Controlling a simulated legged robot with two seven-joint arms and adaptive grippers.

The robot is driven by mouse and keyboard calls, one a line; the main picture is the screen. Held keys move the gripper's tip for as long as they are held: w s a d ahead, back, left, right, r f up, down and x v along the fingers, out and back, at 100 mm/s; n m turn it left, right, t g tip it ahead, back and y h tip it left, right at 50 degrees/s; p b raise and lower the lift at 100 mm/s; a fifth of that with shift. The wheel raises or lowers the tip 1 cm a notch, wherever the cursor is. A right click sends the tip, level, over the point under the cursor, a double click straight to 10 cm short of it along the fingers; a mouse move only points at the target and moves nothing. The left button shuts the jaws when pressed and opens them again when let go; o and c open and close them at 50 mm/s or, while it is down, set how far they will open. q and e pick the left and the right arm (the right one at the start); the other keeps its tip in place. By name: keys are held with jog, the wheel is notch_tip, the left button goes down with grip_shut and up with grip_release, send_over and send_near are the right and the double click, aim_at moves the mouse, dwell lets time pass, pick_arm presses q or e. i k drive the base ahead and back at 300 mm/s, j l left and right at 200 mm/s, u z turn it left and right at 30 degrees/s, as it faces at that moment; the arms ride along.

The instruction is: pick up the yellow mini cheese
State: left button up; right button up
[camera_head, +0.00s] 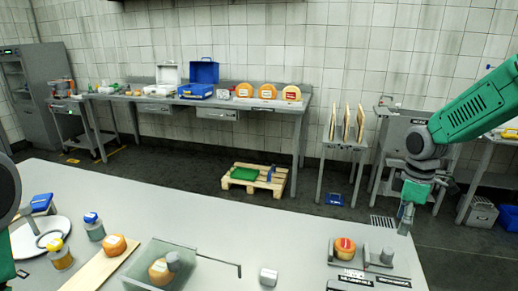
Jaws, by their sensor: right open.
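Several small cheeses are on the near table (235,225). An orange-yellow one with a pale label (115,245) sits on a wooden board (100,270) at the left. A third, orange with a red top (344,246), stands at the right. I cannot tell for certain which is the yellow mini cheese. My right gripper (404,227) is open and empty, pointing down near the table's right edge, right of the red-topped cheese. Only part of my left arm shows at the left edge.
Jars (93,226) and a white plate (28,238) stand at the left. The table's middle back is clear. A pallet (253,184) is on the floor beyond.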

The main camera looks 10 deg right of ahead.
aim_at(344, 248)
jog(key=k+l, duration=0.2)
jog(key=k, duration=0.3)
jog(key=k+l, duration=0.25)
jog(key=k, duration=0.2)
